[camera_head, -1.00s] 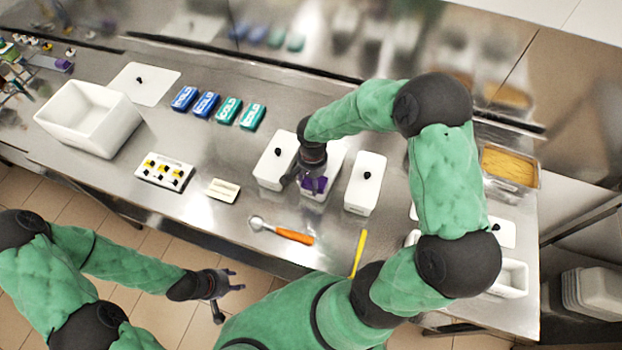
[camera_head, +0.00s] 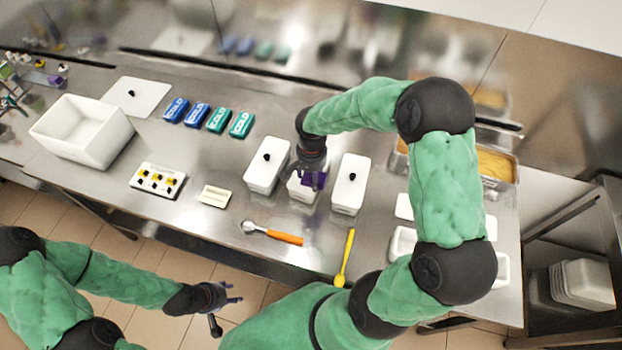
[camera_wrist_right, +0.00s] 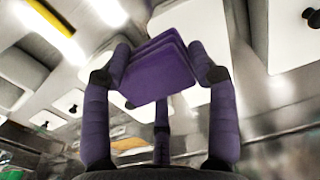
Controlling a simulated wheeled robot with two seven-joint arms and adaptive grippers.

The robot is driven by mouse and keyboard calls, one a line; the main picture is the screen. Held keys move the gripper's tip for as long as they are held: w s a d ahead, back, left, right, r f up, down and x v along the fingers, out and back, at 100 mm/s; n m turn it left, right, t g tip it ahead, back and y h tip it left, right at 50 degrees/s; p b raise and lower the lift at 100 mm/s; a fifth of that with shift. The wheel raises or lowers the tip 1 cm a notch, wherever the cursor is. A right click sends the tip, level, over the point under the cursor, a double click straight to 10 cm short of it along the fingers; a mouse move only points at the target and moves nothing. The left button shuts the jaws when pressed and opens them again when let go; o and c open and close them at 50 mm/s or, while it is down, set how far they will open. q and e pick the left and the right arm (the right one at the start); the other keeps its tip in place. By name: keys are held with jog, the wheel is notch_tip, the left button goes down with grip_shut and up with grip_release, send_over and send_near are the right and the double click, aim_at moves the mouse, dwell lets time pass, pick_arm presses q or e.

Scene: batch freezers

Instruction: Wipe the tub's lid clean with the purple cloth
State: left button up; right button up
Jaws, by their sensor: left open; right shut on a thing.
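My right gripper (camera_head: 312,172) is shut on the folded purple cloth (camera_head: 314,181). In the right wrist view the cloth (camera_wrist_right: 155,68) is held between the purple fingers, over a white tub (camera_wrist_right: 200,25). In the head view that middle tub (camera_head: 303,192) stands under the gripper, and its lid is mostly hidden by hand and cloth. I cannot tell whether the cloth touches the lid. My left gripper (camera_head: 228,305) is open and empty, in front of the table and over the floor.
White lidded tubs stand left (camera_head: 264,172) and right (camera_head: 349,186) of the middle one. An orange-handled scoop (camera_head: 285,237) and a yellow spatula (camera_head: 346,255) lie at the front edge. Cold packs (camera_head: 219,119), a large white bin (camera_head: 80,128) and a pan of yellow contents (camera_head: 495,166) are farther out.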

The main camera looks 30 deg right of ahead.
jog(key=shift+r+p, duration=0.5)
jog(key=shift+r, duration=0.65)
